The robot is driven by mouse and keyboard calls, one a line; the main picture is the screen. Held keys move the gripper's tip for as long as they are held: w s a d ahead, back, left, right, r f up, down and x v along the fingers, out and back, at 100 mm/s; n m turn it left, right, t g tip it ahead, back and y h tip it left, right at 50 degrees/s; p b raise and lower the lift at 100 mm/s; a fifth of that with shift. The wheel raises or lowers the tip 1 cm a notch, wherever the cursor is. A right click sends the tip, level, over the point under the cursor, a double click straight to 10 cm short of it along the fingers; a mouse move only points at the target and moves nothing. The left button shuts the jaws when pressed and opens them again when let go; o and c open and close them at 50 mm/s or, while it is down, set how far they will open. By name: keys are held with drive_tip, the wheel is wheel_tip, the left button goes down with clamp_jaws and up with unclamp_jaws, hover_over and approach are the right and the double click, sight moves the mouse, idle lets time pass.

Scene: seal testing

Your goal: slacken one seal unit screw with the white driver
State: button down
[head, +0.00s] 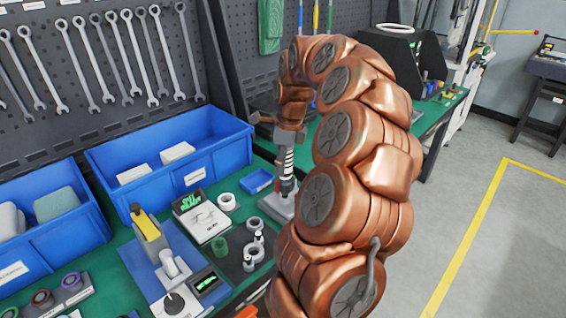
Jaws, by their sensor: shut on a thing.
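My copper arm reaches up and over, and my gripper (282,132) points down over the back of the green bench. It is shut on an upright driver (287,163) with pale and dark bands. The driver's lower end is over or on a grey block (273,209); I cannot tell whether the tip touches it. My arm partly hides the block's right side. No seal unit screw can be made out, and I cannot tell for sure which part is the seal unit.
Blue bins (228,152) stand along the back under a pegboard of wrenches (130,50). Left of the driver are a small blue tray (258,181), a white device with a green display (203,221), white rings (227,202) and a yellow-handled fixture (149,233). Open floor lies at right.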

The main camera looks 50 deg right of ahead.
drive_tip(key=shift+f+b, duration=0.95)
drive_tip(key=shift+f, duration=0.1)
idle(1.9)
drive_tip(key=shift+r+b, duration=0.2)
drive_tip(key=shift+b, duration=0.15)
idle(0.9)
drive_tip(key=shift+r, duration=0.55)
drive_tip(key=shift+r+p, duration=0.3)
drive_tip(key=shift+r, duration=2.65)
